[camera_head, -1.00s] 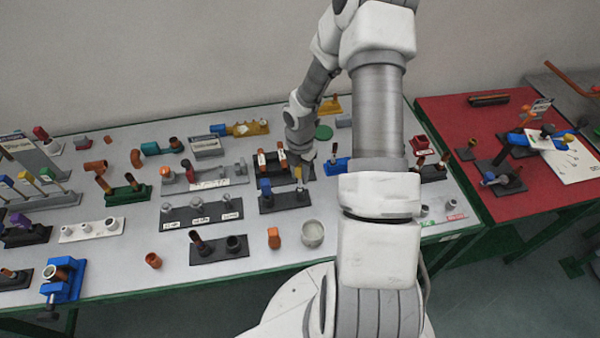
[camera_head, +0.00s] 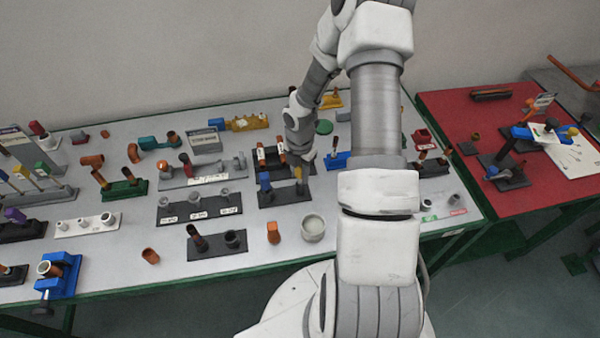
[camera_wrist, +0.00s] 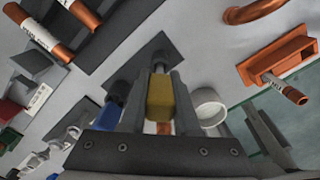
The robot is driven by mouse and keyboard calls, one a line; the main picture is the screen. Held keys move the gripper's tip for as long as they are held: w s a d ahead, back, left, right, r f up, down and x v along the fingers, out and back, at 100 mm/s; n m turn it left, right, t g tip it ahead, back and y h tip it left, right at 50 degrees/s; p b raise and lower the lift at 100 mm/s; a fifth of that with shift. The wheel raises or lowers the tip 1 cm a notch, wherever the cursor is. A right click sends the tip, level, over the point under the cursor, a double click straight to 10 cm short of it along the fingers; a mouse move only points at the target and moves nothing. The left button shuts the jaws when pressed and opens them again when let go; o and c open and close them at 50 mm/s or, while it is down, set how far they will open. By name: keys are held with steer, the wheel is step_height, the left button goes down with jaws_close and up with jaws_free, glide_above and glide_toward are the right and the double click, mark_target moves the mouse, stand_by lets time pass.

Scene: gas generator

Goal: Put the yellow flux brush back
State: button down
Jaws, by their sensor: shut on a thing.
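The yellow flux brush (camera_wrist: 160,97) is between the two fingers of my gripper (camera_wrist: 160,104) in the wrist view, and they are shut on its yellow handle. In the head view the yellow handle (camera_head: 299,173) shows below my gripper (camera_head: 301,162), over the right end of a small dark holder plate (camera_head: 284,199). A blue-handled piece (camera_head: 265,181) stands at the plate's left end, and its blue part also shows left of the fingers in the wrist view (camera_wrist: 109,113). The brush's lower end is hard to make out, so I cannot tell whether it sits in the holder.
A dark rack with copper-coloured, labelled tubes (camera_head: 271,156) stands just behind the holder. A whitish cup (camera_head: 313,228) and an orange piece (camera_head: 273,233) stand in front. A blue stand (camera_head: 338,160) is to the right.

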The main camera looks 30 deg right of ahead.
steer(key=shift+f+b, duration=0.35)
steer(key=shift+f, duration=0.2)
steer(key=c, duration=0.6)
jaws_free()
steer(key=shift+r, duration=0.1)
step_height(320, 180, up, 17)
steer(key=shift+r+p, duration=0.15)
steer(key=shift+p, duration=0.55)
steer(key=shift+r, duration=0.1)
